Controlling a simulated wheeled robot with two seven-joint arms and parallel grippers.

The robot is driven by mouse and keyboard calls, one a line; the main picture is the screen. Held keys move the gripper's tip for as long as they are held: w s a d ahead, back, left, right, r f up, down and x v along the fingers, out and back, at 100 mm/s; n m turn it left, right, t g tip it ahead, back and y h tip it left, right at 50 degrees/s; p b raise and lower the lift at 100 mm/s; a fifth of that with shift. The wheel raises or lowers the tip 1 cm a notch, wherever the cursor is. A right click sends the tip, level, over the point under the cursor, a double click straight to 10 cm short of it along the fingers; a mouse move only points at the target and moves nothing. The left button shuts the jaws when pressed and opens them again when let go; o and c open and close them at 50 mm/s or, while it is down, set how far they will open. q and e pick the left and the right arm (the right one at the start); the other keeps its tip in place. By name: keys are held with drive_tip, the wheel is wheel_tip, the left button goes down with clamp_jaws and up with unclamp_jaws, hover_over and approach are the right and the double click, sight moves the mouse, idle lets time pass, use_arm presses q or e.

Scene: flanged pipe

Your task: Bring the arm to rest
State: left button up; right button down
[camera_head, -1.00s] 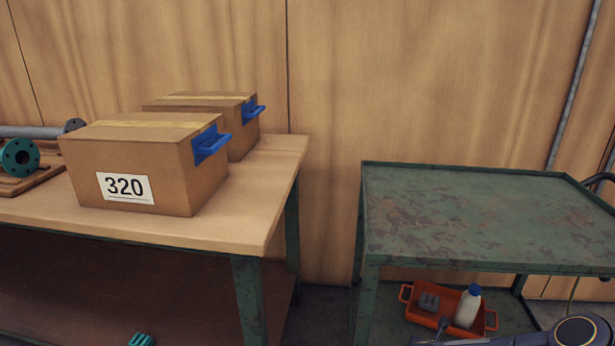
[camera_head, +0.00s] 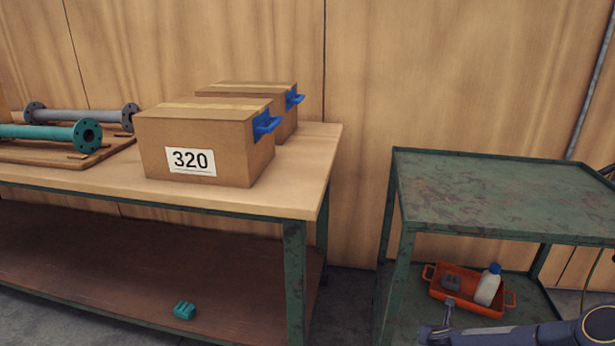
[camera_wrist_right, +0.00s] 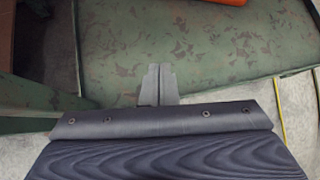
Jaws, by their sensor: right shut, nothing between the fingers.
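My right arm comes in at the bottom right of the head view, with its gripper (camera_head: 449,306) in front of the green cart's lower shelf, by the orange crate. In the right wrist view the two grey fingers (camera_wrist_right: 159,80) are together and empty, over the front edge of a worn green shelf (camera_wrist_right: 215,45). How far above it they are I cannot tell. My left gripper is not in view. A teal flanged pipe (camera_head: 48,132) and a grey flanged pipe (camera_head: 80,116) lie on a wooden board on the bench at the left.
Two cardboard boxes with blue handles, the front one (camera_head: 205,150) marked 320, stand on the bench (camera_head: 310,165). The green cart (camera_head: 500,190) has a bare top. Its lower shelf holds the orange crate (camera_head: 470,308) with a white bottle (camera_head: 488,285). A teal piece (camera_head: 184,311) lies under the bench.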

drive_tip(key=s+a+r+n+t+y, duration=0.1)
drive_tip(key=s+a+r+n+y, duration=0.15)
drive_tip(key=r+n, duration=0.4)
drive_tip(key=s+a+r+n+y, duration=0.1)
drive_tip(key=a+r+n, duration=0.3)
drive_tip(key=r+n, duration=0.25)
drive_tip(key=s+a+r+n+t+y, duration=0.1)
drive_tip(key=s+a+r+n+y, duration=0.1)
drive_tip(key=a+r+n, duration=0.45)
drive_tip(key=s+a+r+n+g+y, duration=0.1)
drive_tip(key=s+r+n+g, duration=0.1)
drive_tip(key=s+n, duration=0.95)
drive_tip(key=s+a+r+n+g+y, duration=0.1)
drive_tip(key=s+r+n+g+y, duration=0.15)
drive_tip(key=s+n, duration=0.95)
drive_tip(key=s+r+m+p, duration=0.2)
drive_tip(key=r+p, duration=1.4)
drive_tip(key=s+r+m+h+p, duration=0.1)
drive_tip(key=s+r+m+p, duration=0.2)
drive_tip(key=r+p, duration=1.3)
drive_tip(key=shift+r+p, duration=0.3)
drive_tip(key=shift+r, duration=0.05)
drive_tip(key=shift+g, duration=0.25)
